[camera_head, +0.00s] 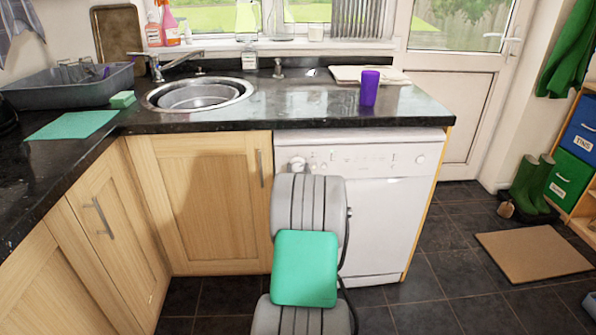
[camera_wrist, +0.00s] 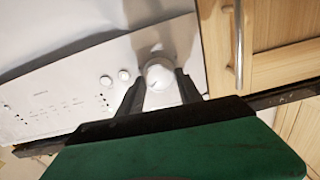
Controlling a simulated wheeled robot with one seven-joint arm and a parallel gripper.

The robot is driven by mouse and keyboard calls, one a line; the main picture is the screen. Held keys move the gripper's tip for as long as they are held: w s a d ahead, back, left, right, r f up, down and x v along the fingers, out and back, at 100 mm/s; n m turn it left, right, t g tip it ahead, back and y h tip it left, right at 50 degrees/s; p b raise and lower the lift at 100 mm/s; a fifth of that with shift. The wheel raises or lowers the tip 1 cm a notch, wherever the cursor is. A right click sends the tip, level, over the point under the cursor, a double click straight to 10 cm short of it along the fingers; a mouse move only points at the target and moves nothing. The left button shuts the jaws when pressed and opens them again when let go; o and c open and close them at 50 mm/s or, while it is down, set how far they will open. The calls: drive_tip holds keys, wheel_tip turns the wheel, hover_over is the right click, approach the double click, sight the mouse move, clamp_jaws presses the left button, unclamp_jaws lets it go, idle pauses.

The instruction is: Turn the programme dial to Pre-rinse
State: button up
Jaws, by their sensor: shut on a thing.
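The white programme dial (camera_wrist: 158,74) is on the control panel of the white dishwasher (camera_head: 385,215). In the wrist view the two dark fingers of my gripper (camera_wrist: 159,80) are shut on the dial, one on each side of it. In the head view the dial (camera_head: 298,163) shows at the panel's left end, just above my arm. My arm hides the lower left of the dishwasher. The printed programme marks are too small to read, so I cannot tell which one the dial points to.
Small round buttons (camera_wrist: 124,75) sit beside the dial. A wooden cupboard door (camera_head: 200,195) with an upright metal handle (camera_head: 262,168) adjoins the dishwasher on the left. The dark worktop (camera_head: 300,112) overhangs above, with a purple cup (camera_head: 369,88) on it.

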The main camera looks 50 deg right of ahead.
drive_tip(key=c, duration=0.7)
drive_tip(key=shift+f+n+b, duration=0.15)
drive_tip(key=shift+n+b, duration=0.15)
drive_tip(key=shift+b, duration=0.3)
drive_tip(key=shift+f+n+b, duration=0.1)
drive_tip(key=shift+n+b, duration=0.4)
drive_tip(key=shift+b, duration=0.25)
drive_tip(key=n+b, duration=0.3)
drive_tip(key=b, duration=0.1)
drive_tip(key=shift+f, duration=0.1)
drive_tip(key=n+b, duration=0.3)
drive_tip(key=b, duration=0.1)
drive_tip(key=shift+n, duration=0.4)
drive_tip(key=shift+r+n+b, duration=0.25)
drive_tip(key=shift+n+b, duration=1.4)
drive_tip(key=shift+n, duration=0.05)
